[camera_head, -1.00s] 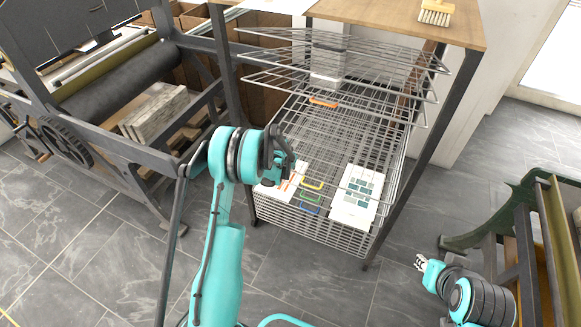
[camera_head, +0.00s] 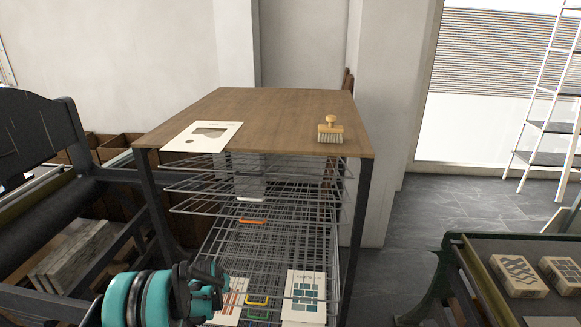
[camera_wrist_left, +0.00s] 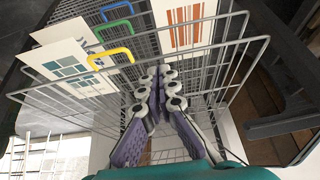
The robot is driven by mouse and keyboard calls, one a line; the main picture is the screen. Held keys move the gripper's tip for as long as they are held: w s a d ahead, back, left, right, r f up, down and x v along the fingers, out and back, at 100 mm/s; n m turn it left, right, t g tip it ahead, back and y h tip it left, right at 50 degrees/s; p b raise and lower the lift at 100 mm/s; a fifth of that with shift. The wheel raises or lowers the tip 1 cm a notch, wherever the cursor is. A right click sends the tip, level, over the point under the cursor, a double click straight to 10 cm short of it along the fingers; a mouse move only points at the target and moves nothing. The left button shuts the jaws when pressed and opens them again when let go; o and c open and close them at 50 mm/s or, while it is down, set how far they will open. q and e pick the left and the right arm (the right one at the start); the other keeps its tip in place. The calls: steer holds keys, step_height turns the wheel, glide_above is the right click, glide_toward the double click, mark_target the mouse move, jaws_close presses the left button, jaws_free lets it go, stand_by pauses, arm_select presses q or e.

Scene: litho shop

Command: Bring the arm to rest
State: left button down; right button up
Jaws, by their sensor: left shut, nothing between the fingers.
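My left gripper (camera_head: 215,289) is at the front left of the wire drying rack (camera_head: 262,258), beside a striped print in the head view. In the left wrist view its purple-sided fingers (camera_wrist_left: 160,71) are together with nothing between them. Wire shelf bars pass close around the fingers; I cannot tell whether they touch. My right gripper is out of view.
The rack holds a striped print (camera_head: 230,298), a green-patterned print (camera_head: 304,297) and yellow (camera_head: 257,300) and orange (camera_head: 252,221) handles. A brush (camera_head: 330,131) and a sheet (camera_head: 203,136) lie on the wooden top (camera_head: 270,110). A press (camera_head: 38,215) stands left.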

arm_select(q)
steer(key=s+d+r, duration=0.3)
steer(key=s+r, duration=0.4)
steer(key=r, duration=0.3)
steer(key=s+d+r, duration=0.3)
steer(key=s+r, duration=0.4)
steer(key=r, duration=0.2)
steer(key=s+d+r, duration=0.1)
steer(key=s+d, duration=0.1)
steer(key=s, duration=0.8)
steer(key=s+d+r+t, duration=0.1)
steer(key=s+d+r, duration=0.1)
steer(key=s, duration=0.7)
steer(key=shift+s+d+t, duration=0.25)
steer(key=shift+s+t, duration=0.05)
steer(key=shift+s, duration=0.05)
